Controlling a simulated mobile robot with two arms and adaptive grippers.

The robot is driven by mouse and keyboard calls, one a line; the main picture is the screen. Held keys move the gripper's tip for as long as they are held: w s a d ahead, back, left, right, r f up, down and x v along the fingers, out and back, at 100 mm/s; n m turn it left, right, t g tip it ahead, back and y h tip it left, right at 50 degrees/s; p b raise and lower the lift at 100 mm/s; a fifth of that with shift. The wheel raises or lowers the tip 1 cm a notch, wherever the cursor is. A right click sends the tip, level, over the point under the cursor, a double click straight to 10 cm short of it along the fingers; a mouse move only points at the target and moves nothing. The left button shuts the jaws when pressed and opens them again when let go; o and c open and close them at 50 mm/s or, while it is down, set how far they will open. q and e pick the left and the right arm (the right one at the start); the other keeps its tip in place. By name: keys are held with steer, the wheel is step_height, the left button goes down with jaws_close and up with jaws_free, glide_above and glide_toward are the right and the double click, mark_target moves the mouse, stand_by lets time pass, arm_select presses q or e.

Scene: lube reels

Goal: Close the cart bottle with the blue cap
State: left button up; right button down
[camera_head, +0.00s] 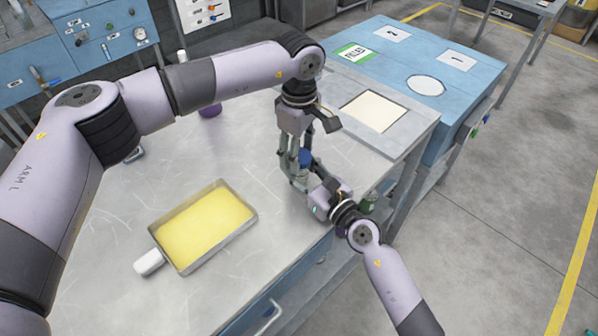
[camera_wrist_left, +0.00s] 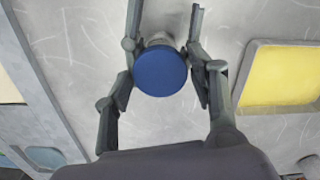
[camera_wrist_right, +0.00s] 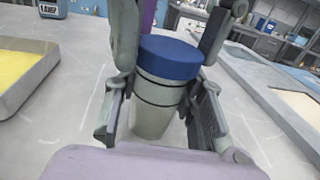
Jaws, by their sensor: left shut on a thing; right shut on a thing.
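The blue cap (camera_head: 305,157) sits level on top of a grey-white bottle (camera_wrist_right: 153,105) that stands upright on the metal table. In the left wrist view the cap (camera_wrist_left: 160,72) is seen from above, covering most of the bottle. My left gripper (camera_head: 302,155) reaches down from above and is shut on the cap, one finger on each side. My right gripper (camera_head: 300,178) comes in low from the front right and is shut on the bottle's body. In the right wrist view the cap (camera_wrist_right: 170,57) rests on the bottle's top. Whether its thread is tight cannot be seen.
A metal tray with a yellow bottom (camera_head: 205,228) lies at the table's front left. A grey-framed pale panel (camera_head: 375,111) is at the right edge, beside a blue bench (camera_head: 447,60) with numbered labels. A purple object (camera_head: 210,111) stands behind my left arm.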

arm_select(q)
steer(key=o, duration=1.4)
steer(key=shift+c, duration=0.2)
step_height(320, 180, up, 12)
arm_select(e)
steer(key=c, duration=1)
jaws_free()
steer(key=shift+o, duration=0.2)
steer(key=v, duration=1.2)
